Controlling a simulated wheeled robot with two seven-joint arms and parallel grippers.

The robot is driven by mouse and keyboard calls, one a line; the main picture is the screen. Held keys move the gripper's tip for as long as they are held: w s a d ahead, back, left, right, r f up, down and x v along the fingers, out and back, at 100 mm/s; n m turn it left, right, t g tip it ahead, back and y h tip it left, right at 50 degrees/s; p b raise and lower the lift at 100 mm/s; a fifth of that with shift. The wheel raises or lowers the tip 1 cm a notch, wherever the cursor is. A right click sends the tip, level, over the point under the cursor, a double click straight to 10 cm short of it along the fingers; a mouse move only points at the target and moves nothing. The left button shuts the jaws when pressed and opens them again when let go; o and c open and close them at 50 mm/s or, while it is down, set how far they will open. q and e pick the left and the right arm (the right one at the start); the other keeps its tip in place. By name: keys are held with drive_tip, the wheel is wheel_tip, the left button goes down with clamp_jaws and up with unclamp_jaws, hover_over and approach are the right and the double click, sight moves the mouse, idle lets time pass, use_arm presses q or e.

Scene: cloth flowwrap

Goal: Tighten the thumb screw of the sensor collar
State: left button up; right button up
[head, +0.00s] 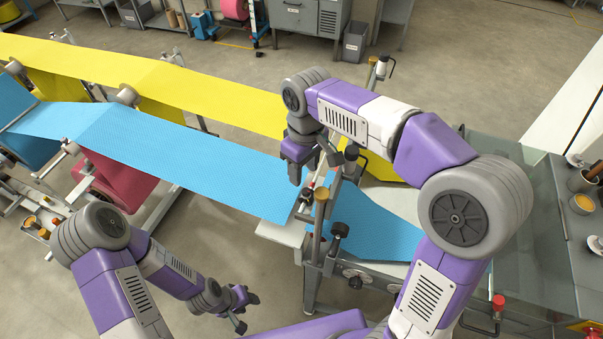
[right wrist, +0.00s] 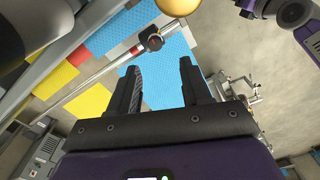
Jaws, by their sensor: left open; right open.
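A dark collar with a red spot (right wrist: 153,41) sits on a thin metal rod in the right wrist view, over blue cloth. It looks like the sensor collar; its thumb screw is too small to make out. In the head view this part is small and partly behind my right gripper. My right gripper (head: 302,170) is open above the frame at the end of the blue cloth. Its two dark fingers (right wrist: 160,86) are apart and empty in the right wrist view, with the collar beyond them. My left gripper (head: 242,306) is open and empty, low over the floor.
A blue cloth web (head: 180,150) and a yellow web (head: 150,80) run in from the left. A metal frame (head: 316,240) with knobs stands below my right gripper. A glass-topped table (head: 530,240) with cups is at the right.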

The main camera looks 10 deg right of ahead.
sight(306, 191)
drive_tip(key=shift+d, duration=0.3)
wheel_tip(306, 191, down, 7)
drive_tip(key=shift+s, duration=0.15)
clamp_jaws()
